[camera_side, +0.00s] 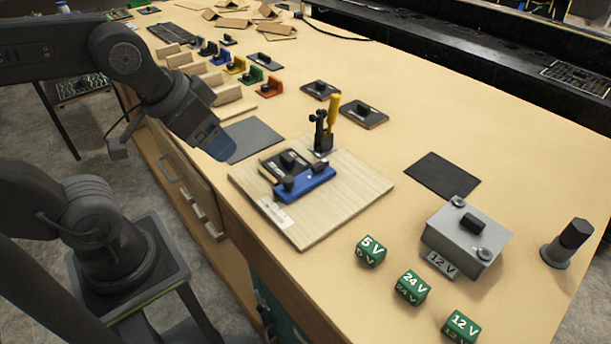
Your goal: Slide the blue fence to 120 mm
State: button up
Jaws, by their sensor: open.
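The blue fence (310,183) lies on a pale wooden board (350,205) near the middle of the camera_side view. Two dark knobs stand on it, and a black plate (272,164) with a dark handle sits right behind it. A small white label (274,213) is on the board at its front left; its marks are too small to read. My gripper (217,148) is up and left of the board, apart from the fence, open with nothing seen in it. The gap between its fingers is hard to see.
A clamp with a yellow handle (333,110) stands upright on the board behind the fence. A grey box (455,238), green voltage cubes (411,288) and a dark post (567,243) are at the right. Dark mats (443,176) lie flat. Coloured blocks (252,75) stand farther back.

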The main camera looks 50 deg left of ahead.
jog(key=shift+w+d+r+n, duration=0.1)
jog(key=shift+w+r+n, duration=0.15)
jog(key=shift+w+n, duration=0.1)
jog(key=shift+c, duration=1.4)
jog(key=w+n+g, duration=0.1)
jog(key=w+d+r+n+g, duration=0.1)
jog(key=w, duration=0.1)
jog(key=w+r+n, duration=0.1)
jog(key=shift+w+d+n+g, duration=0.35)
jog(key=shift+g, duration=0.05)
jog(key=n+g, duration=0.3)
jog(key=n, duration=0.2)
send_near(289, 179)
notch_tip(289, 179, down, 9)
jog(key=shift+s+a+f, duration=0.1)
jog(key=shift+f, duration=0.05)
jog(key=shift+c, duration=0.2)
grip_shut()
